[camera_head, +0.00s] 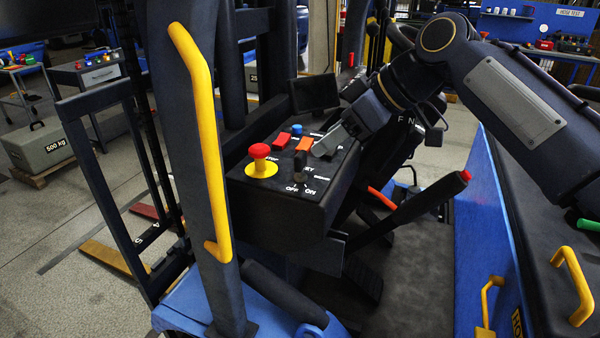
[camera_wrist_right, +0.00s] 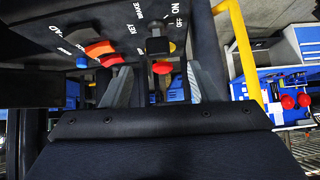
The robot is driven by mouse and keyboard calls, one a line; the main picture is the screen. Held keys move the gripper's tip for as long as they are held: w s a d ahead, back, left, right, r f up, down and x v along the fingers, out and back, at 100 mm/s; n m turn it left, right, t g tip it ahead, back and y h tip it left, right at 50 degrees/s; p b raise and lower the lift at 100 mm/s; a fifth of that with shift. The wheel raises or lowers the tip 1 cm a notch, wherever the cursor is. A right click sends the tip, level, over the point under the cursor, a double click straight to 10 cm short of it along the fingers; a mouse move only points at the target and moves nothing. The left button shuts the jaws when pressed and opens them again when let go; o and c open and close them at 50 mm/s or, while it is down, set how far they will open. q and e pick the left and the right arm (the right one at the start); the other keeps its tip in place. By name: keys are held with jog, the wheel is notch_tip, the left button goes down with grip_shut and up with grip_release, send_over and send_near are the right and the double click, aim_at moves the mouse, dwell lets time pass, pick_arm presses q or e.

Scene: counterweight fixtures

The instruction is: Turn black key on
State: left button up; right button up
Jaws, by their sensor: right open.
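The black key (camera_head: 300,162) stands upright in its switch on the dark control panel (camera_head: 262,205), by the ON and OFF labels. In the right wrist view the key (camera_wrist_right: 158,44) shows between and ahead of the two fingers. My right gripper (camera_head: 322,149) is open, with its grey fingers close to the key on its right side in the head view. In the wrist view the right gripper (camera_wrist_right: 160,80) has a wide gap and holds nothing. Contact with the key cannot be told. My left gripper is not in view.
A red stop button (camera_head: 259,152) on a yellow base sits left of the key. Orange switches (camera_head: 304,144) and a blue button (camera_head: 297,130) lie just behind it. A dark screen (camera_head: 314,93) rises at the panel's back. A yellow handrail (camera_head: 205,130) stands on the left post.

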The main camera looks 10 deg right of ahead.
aim_at(301, 153)
jog(key=shift+n, duration=0.3)
jog(key=x, duration=0.8)
jog(key=shift+w+a+r, duration=0.15)
jog(key=shift+w+r, duration=0.15)
jog(key=shift+r, duration=0.05)
jog(key=c, duration=1)
